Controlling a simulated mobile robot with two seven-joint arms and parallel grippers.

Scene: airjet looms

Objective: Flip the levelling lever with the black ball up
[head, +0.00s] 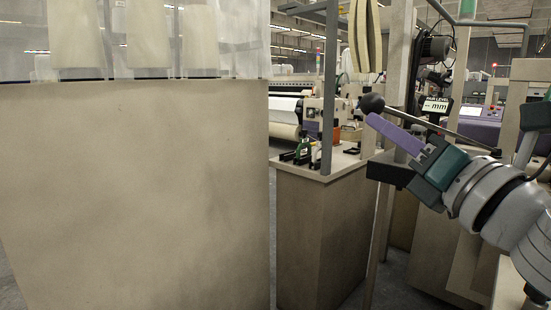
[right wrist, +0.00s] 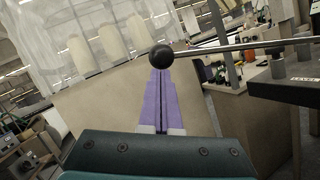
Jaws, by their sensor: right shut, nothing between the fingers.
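The levelling lever is a thin metal rod (head: 440,128) with a black ball (head: 372,103) at its left end. In the right wrist view the ball (right wrist: 161,57) sits just beyond the fingertips (right wrist: 161,73), and the rod (right wrist: 240,46) runs off to the right. I cannot tell whether the tips touch the ball. My left gripper is not in view.
A large beige panel (head: 135,200) fills the left, with pale cones behind clear sheeting above it. A beige cabinet (head: 322,235) with small tools on top stands in the middle. A grey post (head: 330,90) rises from it. A label sign (head: 436,106) is behind the lever.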

